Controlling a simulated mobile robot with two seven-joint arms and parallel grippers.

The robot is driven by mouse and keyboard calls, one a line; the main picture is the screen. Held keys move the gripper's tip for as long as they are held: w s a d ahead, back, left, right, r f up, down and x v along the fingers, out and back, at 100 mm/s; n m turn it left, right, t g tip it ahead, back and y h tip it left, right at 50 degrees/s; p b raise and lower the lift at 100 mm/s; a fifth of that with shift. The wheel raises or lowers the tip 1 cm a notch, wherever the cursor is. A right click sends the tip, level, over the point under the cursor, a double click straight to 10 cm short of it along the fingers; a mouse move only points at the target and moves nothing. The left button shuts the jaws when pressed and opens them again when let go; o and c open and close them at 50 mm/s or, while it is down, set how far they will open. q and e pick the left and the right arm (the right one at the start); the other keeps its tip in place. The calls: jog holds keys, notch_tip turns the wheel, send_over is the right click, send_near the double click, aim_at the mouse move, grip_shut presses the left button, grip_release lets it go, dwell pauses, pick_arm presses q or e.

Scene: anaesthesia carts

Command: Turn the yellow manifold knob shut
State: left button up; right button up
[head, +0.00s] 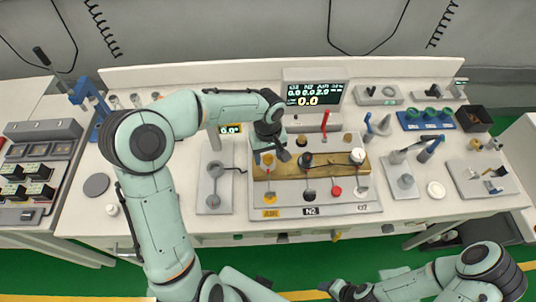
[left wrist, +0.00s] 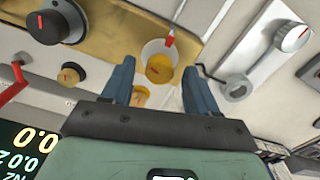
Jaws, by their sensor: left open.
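The yellow manifold knob (left wrist: 160,68) has a short red mark and shows in the left wrist view between the tips of my two blue fingers. My left gripper (left wrist: 158,82) is open, with a visible gap on both sides of the knob. I cannot tell how deep the fingers reach around it. In the head view my left gripper (head: 272,156) is over the left end of the brass manifold (head: 330,169) and largely hides the knob. My right gripper (head: 337,289) is low at the bottom edge, away from the bench; its fingers are unclear.
A black knob (head: 305,159) and a white knob (head: 357,156) stand further right on the manifold. A red lever (head: 325,123) rises behind it, near the display (head: 316,94). A grey plate with a silver knob (head: 215,169) lies to the left.

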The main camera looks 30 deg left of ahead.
pick_arm(q)
jog(key=shift+f, duration=0.25)
jog(key=c, duration=1)
jog(key=shift+c, duration=0.2)
jog(key=shift+m, duration=0.3)
